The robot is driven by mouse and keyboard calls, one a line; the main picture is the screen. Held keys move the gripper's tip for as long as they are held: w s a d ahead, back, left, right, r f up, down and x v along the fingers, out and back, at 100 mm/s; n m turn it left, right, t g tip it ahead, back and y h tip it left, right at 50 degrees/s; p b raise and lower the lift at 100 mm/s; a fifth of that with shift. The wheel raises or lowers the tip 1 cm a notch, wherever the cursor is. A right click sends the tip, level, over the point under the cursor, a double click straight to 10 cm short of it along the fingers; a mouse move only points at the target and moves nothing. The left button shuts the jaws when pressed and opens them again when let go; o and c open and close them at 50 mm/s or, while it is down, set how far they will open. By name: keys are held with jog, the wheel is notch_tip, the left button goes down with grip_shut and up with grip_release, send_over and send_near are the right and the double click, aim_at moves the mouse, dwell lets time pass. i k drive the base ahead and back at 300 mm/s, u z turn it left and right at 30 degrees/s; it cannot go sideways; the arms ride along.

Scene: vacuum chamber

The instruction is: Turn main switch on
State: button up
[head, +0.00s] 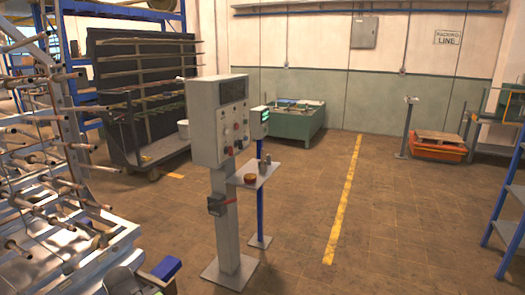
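A grey control cabinet (207,122) stands on a grey pedestal (226,235) left of the picture's middle. Its front has a dark display panel (233,92) at the top and several small knobs and buttons below. A red knob (229,151) sits low on that front. A small dark box with a red part (216,206) is fixed partway up the pedestal. I cannot tell which of these is the main switch, or its position. I cannot make out my gripper in the head view.
A metal rack with rods (50,170) crowds the left. The tiled floor (390,230) is clear to the right, up to a blue shelf frame (505,215).

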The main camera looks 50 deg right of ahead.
aim_at(230, 149)
jog(key=z, duration=1.2)
jog(key=k, duration=0.8)
jog(key=u, duration=0.1)
jog(key=i, duration=0.8)
jog(key=z, duration=0.3)
jog(key=k, duration=0.3)
jog(key=z, duration=0.85)
jog(key=k, duration=1.15)
jog(key=z, duration=0.55)
jog(key=i, duration=1.15)
jog(key=u, duration=0.95)
jog(key=i, duration=1.8)
jog(key=u, duration=1.1)
